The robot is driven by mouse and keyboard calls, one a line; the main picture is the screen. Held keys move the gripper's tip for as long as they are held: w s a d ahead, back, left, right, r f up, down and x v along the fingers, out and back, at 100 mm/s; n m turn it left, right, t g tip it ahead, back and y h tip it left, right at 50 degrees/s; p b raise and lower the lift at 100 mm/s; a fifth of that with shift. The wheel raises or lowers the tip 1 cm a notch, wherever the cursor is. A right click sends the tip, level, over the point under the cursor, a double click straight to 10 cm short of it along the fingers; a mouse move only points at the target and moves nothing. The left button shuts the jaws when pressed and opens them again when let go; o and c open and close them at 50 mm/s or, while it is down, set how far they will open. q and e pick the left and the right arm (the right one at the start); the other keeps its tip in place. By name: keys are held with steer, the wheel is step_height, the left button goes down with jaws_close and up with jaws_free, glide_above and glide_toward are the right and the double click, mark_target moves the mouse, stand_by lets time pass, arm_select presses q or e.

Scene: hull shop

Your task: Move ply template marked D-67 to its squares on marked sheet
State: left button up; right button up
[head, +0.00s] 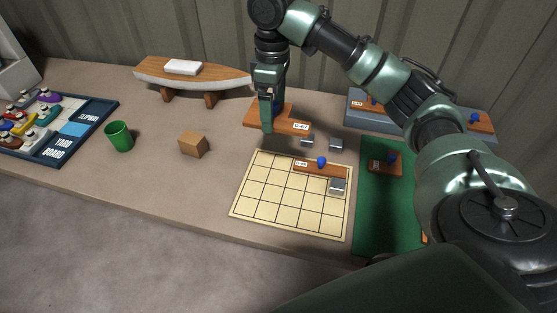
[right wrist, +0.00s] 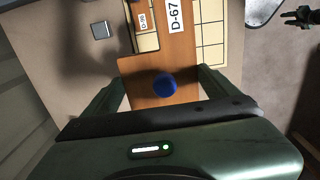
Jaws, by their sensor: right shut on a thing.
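The ply template marked D-67 (head: 292,123) is an orange-brown board with a blue knob, behind the far edge of the marked sheet (head: 265,197). My right gripper (head: 267,122) is shut on it; in the right wrist view the template (right wrist: 181,55) has its blue knob between the fingers (right wrist: 165,88). I cannot tell whether the board touches the bench. The sheet is pale yellow with a dark grid. Another template (head: 335,171) with a blue knob lies on its far right squares. A dark shape at the right wrist view's top right may be my left gripper (right wrist: 300,17).
Grey metal blocks (head: 307,140) (head: 336,144) stand behind the sheet, another (head: 338,187) on its right side. A green mat (head: 380,215) with a small template lies right. A wooden block (head: 194,144), green cup (head: 119,136) and hull model (head: 190,75) stand left.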

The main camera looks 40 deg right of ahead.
step_height(320, 180, down, 7)
glide_above(275, 169)
step_height(275, 169, down, 6)
steer(key=shift+f, duration=0.15)
steer(key=shift+f+p, duration=0.25)
steer(key=shift+p, duration=0.05)
step_height(275, 169, down, 5)
steer(key=shift+f, duration=0.45)
arm_select(q)
steer(key=shift+w+a+r, duration=0.25)
steer(key=shift+a+r, duration=0.2)
